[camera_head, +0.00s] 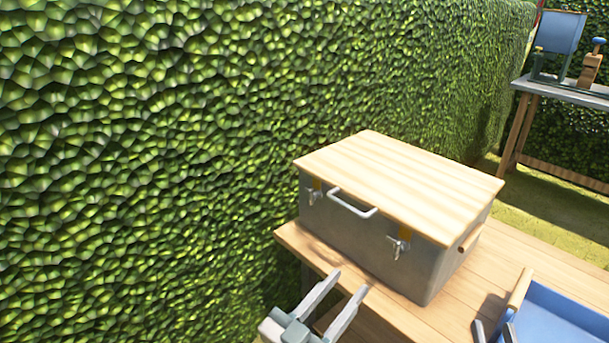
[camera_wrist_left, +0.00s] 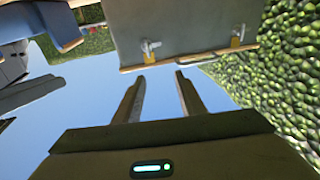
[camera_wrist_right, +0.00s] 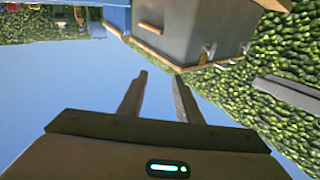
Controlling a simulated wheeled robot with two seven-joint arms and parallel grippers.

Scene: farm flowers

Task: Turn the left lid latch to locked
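A grey metal box (camera_head: 375,240) with a pale wooden lid (camera_head: 400,180) stands on the wooden table. The lid is down. Its front has a white handle (camera_head: 350,204) between two metal latches. The left lid latch (camera_head: 314,196) also shows in the left wrist view (camera_wrist_left: 238,36) and the right wrist view (camera_wrist_right: 245,47). The right latch (camera_head: 398,245) is nearer me. I cannot tell the left latch's exact turn. My left gripper (camera_head: 348,282) is open and empty, in front of the box and apart from it. My right gripper (camera_head: 495,331) is open and empty at the bottom edge.
A blue tray (camera_head: 560,318) with a wooden handle lies right of the box, near my right gripper. A tall hedge (camera_head: 140,150) runs along the left. Another table (camera_head: 570,90) with a blue item stands far right.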

